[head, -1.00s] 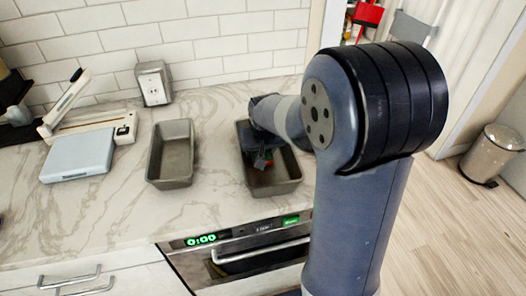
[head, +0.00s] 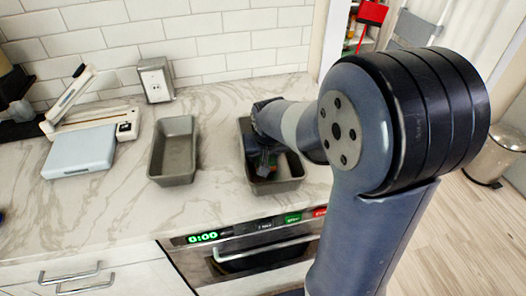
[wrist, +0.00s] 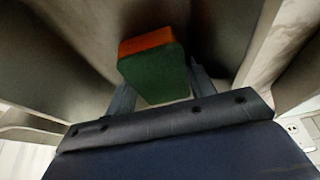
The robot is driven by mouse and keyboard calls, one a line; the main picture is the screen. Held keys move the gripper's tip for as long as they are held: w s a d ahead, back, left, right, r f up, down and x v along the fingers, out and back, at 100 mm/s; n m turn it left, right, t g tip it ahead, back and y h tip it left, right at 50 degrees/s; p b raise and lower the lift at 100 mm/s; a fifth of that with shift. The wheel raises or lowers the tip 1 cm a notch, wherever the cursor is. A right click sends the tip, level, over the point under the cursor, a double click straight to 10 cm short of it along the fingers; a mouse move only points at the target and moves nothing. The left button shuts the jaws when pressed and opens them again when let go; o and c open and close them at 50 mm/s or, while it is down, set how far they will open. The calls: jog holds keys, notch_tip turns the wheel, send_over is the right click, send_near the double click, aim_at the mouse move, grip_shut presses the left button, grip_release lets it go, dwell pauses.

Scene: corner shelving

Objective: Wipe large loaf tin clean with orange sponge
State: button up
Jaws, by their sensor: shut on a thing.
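Two grey loaf tins stand on the marble counter. The left tin (head: 158,166) is empty. The right tin (head: 297,184) has my gripper (head: 265,164) reaching down inside it. I cannot tell from size which is the large one. In the wrist view my gripper (wrist: 160,82) is shut on the sponge (wrist: 154,72), which has an orange layer and a green face. Grey tin walls (wrist: 62,62) rise around the sponge in that view. Whether the sponge touches the tin floor is hard to tell. In the head view my arm and gripper mostly hide the sponge.
A pale blue-grey scale-like box (head: 80,152) and a white hinged device (head: 95,118) are on the counter at left. An oven (head: 250,250) is below the counter front. The counter between the tins is clear.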

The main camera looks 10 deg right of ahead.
aim_at(278, 168)
jog(key=shift+s+a+f, duration=0.1)
jog(key=shift+s, duration=1.9)
jog(key=shift+d, duration=1.7)
jog(key=shift+w+d, duration=0.1)
jog(key=shift+w, duration=1.75)
jog(key=shift+w+d+p, duration=0.15)
jog(key=shift+w+p, duration=0.25)
jog(key=shift+w, duration=3.1)
jog(key=shift+w+a+p, duration=0.25)
jog(key=shift+w+p, duration=0.15)
jog(key=shift+w, duration=1.25)
jog(key=shift+w+a+p, duration=0.2)
jog(key=shift+w+p, duration=0.15)
jog(key=shift+w, duration=1.3)
jog(key=shift+s+a+b, duration=0.15)
jog(key=shift+s+b, duration=0.5)
jog(key=shift+s, duration=1.45)
jog(key=shift+s+a+b, duration=0.1)
jog(key=shift+s+b, duration=0.5)
jog(key=shift+s, duration=1.45)
jog(key=shift+w+d+p, duration=0.1)
jog(key=shift+w+p, duration=0.4)
jog(key=shift+w, duration=1.7)
